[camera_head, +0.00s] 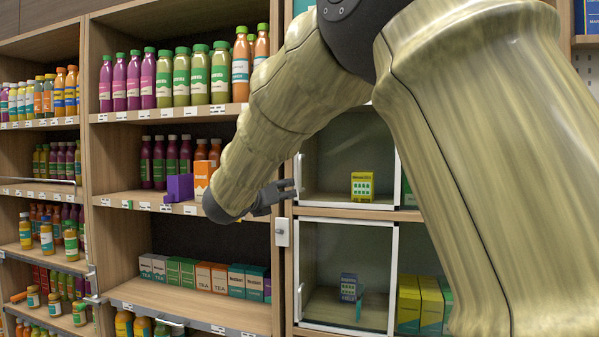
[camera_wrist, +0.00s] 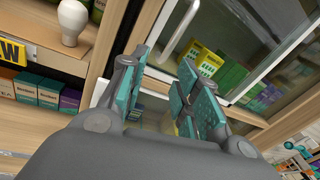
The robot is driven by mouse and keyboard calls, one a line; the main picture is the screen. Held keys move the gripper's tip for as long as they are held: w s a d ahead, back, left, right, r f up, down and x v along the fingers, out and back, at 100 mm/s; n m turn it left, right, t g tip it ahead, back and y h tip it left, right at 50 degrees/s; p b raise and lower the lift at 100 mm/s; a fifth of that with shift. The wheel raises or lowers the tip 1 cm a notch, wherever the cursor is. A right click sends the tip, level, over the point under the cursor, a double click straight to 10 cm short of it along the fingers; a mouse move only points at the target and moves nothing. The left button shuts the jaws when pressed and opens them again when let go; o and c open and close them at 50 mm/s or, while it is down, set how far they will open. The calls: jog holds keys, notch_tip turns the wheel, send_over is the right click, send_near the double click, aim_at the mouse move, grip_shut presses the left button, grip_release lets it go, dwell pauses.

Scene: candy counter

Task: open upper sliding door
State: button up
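A white handle (camera_wrist: 180,32) also shows at the top of the wrist view, beyond my fingertips. My gripper (camera_head: 289,190) is just left of the door's left edge, at about the height of the handle's lower end. In the wrist view its teal-padded fingers (camera_wrist: 164,66) are apart, with nothing seen between them. I cannot tell whether they touch the handle.
A lower white-framed door (camera_head: 345,329) has its own handle (camera_head: 300,298). A white box (camera_head: 283,232) sits on the wooden post below my gripper. A yellow box (camera_head: 362,187) stands behind the upper glass. Open shelves with bottles and tea boxes (camera_head: 206,276) lie left.

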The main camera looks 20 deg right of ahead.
aim_at(299, 166)
notch_tip(299, 166, up, 5)
jog(key=s+m, duration=0.1)
jog(key=m, duration=0.1)
jog(key=shift+m+h, duration=0.3)
jog(key=shift+m, duration=0.1)
jog(key=shift+r+p+x, duration=0.15)
jog(key=shift+p+x, duration=1.5)
jog(key=shift+x, duration=0.85)
jog(key=shift+r+p+x, duration=0.15)
jog(key=shift+p+x, duration=1.45)
jog(key=shift+x, duration=0.85)
jog(key=shift+c, duration=0.2)
grip_shut()
